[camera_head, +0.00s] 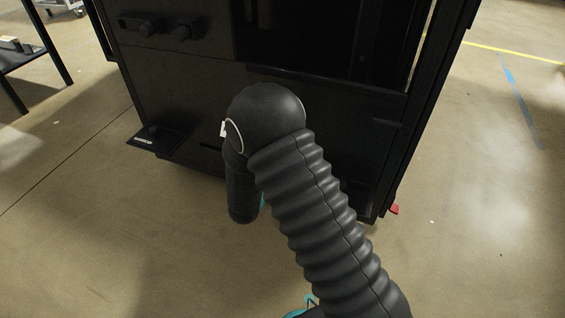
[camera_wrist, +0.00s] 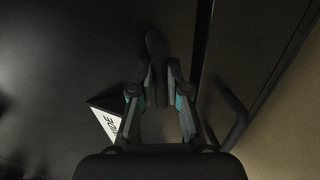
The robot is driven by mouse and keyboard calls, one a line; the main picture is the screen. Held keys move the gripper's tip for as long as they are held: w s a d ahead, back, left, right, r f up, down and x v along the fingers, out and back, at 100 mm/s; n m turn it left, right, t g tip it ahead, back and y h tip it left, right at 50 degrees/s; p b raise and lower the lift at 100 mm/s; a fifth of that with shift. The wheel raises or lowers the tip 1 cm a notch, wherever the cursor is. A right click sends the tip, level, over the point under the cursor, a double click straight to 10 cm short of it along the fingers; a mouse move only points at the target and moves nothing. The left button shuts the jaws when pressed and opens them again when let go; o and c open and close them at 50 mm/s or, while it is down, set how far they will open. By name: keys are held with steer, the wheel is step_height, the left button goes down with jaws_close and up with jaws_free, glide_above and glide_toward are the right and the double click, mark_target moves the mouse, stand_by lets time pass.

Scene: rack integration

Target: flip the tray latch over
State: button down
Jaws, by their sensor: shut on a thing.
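In the wrist view, my gripper (camera_wrist: 160,82) is shut on a dark, narrow latch (camera_wrist: 155,45). The latch runs between the two fingers, and its rounded far end sticks out beyond the fingertips. Its lower part is partly hidden by the fingers, and the picture is too dark to show where it joins the black panel. In the head view, my arm covers the middle of the black rack (camera_head: 190,85), and the gripper and latch are hidden there.
A curved dark handle (camera_wrist: 238,112) stands right of my gripper. A white label (camera_wrist: 106,121) lies to its left. A small black ledge (camera_head: 152,143) juts from the rack's lower left. A dark table (camera_head: 22,55) stands at far left. Open floor surrounds the rack's front.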

steer(key=shift+s+d+f, duration=0.1)
steer(key=shift+f, duration=0.05)
steer(key=c, duration=1.2)
jaws_free()
steer(key=shift+o, duration=0.2)
steer(key=v, duration=1.2)
